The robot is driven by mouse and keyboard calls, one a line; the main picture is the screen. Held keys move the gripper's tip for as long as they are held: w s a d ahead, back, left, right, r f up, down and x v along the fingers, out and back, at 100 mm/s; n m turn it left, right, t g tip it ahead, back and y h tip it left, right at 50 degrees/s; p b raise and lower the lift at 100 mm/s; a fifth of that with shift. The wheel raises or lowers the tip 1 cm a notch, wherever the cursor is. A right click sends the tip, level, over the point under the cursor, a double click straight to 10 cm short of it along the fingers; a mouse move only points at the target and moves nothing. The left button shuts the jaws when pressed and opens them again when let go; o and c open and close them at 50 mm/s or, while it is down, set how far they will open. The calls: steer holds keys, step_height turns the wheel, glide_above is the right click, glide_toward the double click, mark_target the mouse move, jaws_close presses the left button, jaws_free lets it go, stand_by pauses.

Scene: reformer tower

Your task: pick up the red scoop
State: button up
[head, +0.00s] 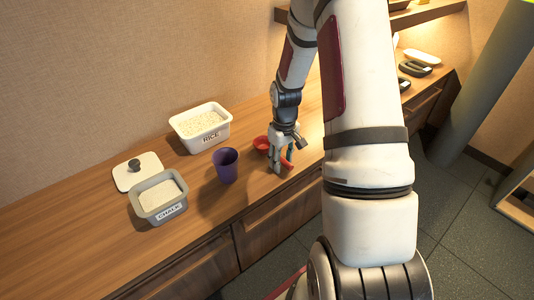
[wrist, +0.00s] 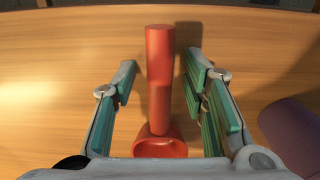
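The red scoop (wrist: 159,85) lies on the wooden counter in the wrist view, its handle pointing away and its round cup close to my palm. My gripper (wrist: 161,62) is open, with one green-padded finger on each side of the scoop. Gaps show between both fingers and the handle. In the head view my gripper (head: 281,160) points down over the counter and partly hides the scoop (head: 262,143), which shows red on both sides of the fingers.
A purple cup (head: 226,165) stands just left of my gripper; its side also shows at the right of the wrist view (wrist: 294,132). A white RICE tub (head: 201,140), a grey CHALK tub (head: 159,212) and a lid (head: 138,174) stand farther left. The counter's front edge is close.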

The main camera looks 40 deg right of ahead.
jaws_close()
steer(key=shift+r, duration=0.1)
steer(key=shift+r+p, duration=0.5)
steer(key=shift+r, duration=0.3)
step_height(320, 180, up, 2)
steer(key=shift+r+p, duration=0.1)
steer(key=shift+p, duration=0.55)
steer(key=s+a+p, duration=0.1)
steer(key=s+a, duration=0.3)
steer(key=s, duration=0.2)
steer(key=s+a+r+p, duration=0.1)
steer(key=s+a+p, duration=0.1)
steer(key=s+a, duration=0.3)
steer(key=shift+s, duration=1.2)
